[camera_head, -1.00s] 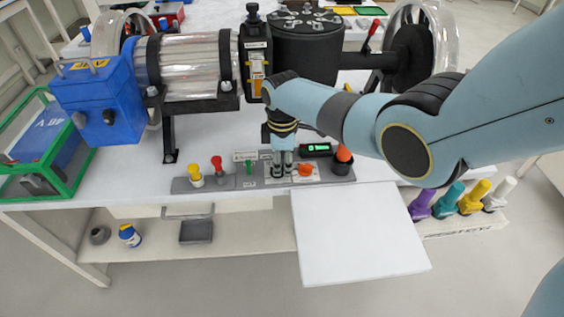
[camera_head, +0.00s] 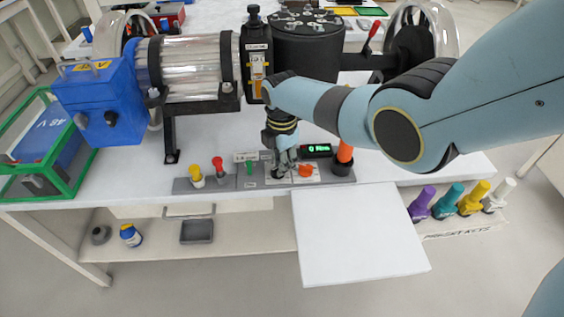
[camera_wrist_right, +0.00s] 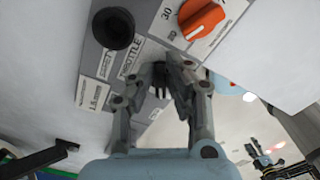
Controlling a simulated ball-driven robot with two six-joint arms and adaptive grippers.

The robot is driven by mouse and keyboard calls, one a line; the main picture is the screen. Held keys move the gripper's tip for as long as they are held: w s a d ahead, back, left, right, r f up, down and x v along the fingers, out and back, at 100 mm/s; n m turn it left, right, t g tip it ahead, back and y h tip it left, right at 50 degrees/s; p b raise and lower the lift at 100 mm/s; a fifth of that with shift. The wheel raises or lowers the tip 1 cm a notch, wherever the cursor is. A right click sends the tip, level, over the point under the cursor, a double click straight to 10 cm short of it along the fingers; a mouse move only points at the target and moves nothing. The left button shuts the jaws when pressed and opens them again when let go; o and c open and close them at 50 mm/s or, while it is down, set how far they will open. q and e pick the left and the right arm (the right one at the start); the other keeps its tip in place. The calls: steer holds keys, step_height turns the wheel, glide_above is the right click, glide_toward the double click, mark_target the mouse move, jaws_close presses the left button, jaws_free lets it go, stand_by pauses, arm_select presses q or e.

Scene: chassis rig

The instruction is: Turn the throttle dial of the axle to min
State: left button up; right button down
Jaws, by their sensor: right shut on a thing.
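The grey control panel (camera_head: 225,182) lies along the bench's front edge below the axle (camera_head: 190,65). My right gripper (camera_head: 280,171) points down at the white dial plate left of the orange dial (camera_head: 306,170). It is shut on a small dark piece, which appears to be the throttle dial (camera_wrist_right: 160,80), mostly hidden by the fingers. In the right wrist view the fingers (camera_wrist_right: 163,72) meet beside the THROTTLE lettering. The orange dial shows there too, with its scale numbers, clear of the fingers. The dial's setting cannot be read. My left gripper is out of view.
A lit green display (camera_head: 316,150) sits behind the orange dial. A yellow knob (camera_head: 196,173), a red knob (camera_head: 218,166) and a green switch (camera_head: 250,167) stand left of my gripper. An orange-topped piece (camera_head: 345,153) stands right. A black round knob (camera_wrist_right: 113,28) is near the fingers.

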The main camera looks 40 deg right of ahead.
stand_by(0.3)
steer(key=c, duration=1.3)
jaws_free()
steer(key=shift+c, duration=0.2)
steer(key=shift+r, duration=0.1)
step_height(320, 180, up, 12)
